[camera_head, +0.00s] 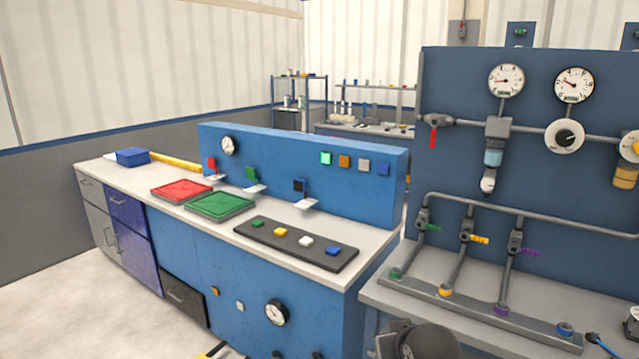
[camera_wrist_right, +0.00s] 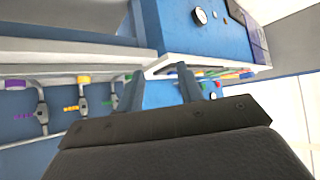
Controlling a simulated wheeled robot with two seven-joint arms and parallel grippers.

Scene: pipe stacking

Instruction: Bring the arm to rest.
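My right gripper (camera_wrist_right: 160,72) shows in the right wrist view with its two dark fingers apart and nothing between them. Behind the fingers are a blue bench front and a pale worktop edge, seen at a tilt. In the head view, a dark rounded part of my own arm (camera_head: 425,341) shows at the bottom edge, in front of the right bench. The fingers of neither gripper show in the head view. My left gripper is in neither view.
The right bench (camera_head: 400,297) carries a blue panel with gauges and grey pipes (camera_head: 585,227) with coloured valves. The left bench (camera_head: 365,243) holds a red tray (camera_head: 181,190), a green tray (camera_head: 220,205) and a dark strip (camera_head: 295,243) with coloured blocks. Open floor (camera_head: 60,285) lies at left.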

